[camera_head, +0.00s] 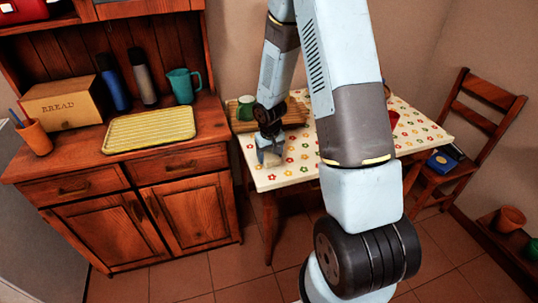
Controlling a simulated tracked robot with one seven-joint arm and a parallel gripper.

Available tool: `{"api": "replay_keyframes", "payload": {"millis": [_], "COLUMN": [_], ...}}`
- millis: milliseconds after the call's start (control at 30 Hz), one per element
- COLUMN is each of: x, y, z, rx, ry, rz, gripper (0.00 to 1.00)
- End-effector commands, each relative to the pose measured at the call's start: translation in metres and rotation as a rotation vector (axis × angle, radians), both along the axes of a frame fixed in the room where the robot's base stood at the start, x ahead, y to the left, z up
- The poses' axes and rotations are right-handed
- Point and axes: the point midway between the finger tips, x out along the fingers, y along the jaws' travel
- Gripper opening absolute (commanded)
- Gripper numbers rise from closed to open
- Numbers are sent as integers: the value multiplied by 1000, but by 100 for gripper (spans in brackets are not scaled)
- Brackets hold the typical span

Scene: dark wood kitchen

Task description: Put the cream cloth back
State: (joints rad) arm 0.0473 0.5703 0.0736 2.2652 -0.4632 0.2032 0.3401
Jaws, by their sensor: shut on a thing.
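My gripper (269,154) points down over the near left part of the table with the flowered cover (288,178). Its jaws are shut on a small pale thing (272,160), which looks like the cream cloth. It shows only as a small patch between and below the fingers, and it blends with the pale table cover. I cannot tell whether it touches the table.
A wooden board (292,116) with a green cup (246,108) lies behind my gripper. A red cup (393,120) is partly hidden by my arm. The sideboard at left holds a yellow tray (150,129), a teal jug (183,86) and a bread box (74,102). A chair (470,130) stands right.

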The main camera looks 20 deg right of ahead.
Motion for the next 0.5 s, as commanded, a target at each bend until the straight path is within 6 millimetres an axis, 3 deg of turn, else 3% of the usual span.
{"api": "replay_keyframes", "payload": {"millis": [33, 67, 300, 500], "x": [0, 0, 0, 0], "y": [0, 0, 0, 1], "z": [-1, -1, -1, -1], "rx": [0, 0, 1, 1], "ry": [1, 0, 0, 1], "rz": [0, 0, 0, 1], "gripper": [20, 71, 94, 96]}}
